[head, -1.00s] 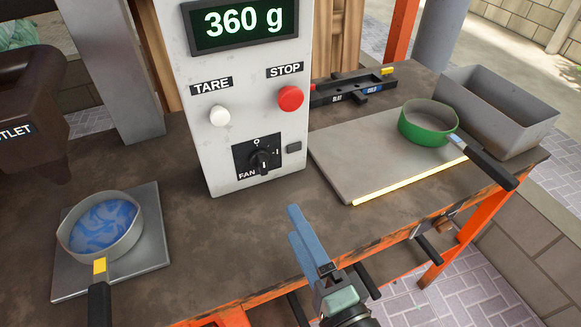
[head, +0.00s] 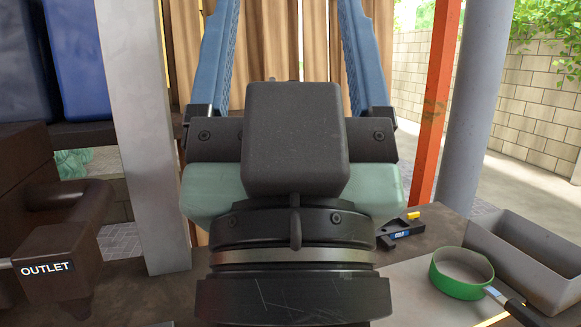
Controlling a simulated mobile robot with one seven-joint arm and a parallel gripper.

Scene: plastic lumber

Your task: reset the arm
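My gripper (head: 288,40) is raised close in front of the head camera and fills the middle of the view. Its two blue fingers point up and stand wide apart. Nothing shows between them but the wooden slats behind. The fingertips run past the top edge of the picture. My wrist hides the control box and much of the bench.
A green pan (head: 462,274) sits on the bench at the lower right, beside a grey metal bin (head: 530,262). A black rack (head: 397,231) lies behind the pan. A brown outlet (head: 62,270) is at left. A grey post (head: 146,140) and an orange post (head: 433,100) flank my gripper.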

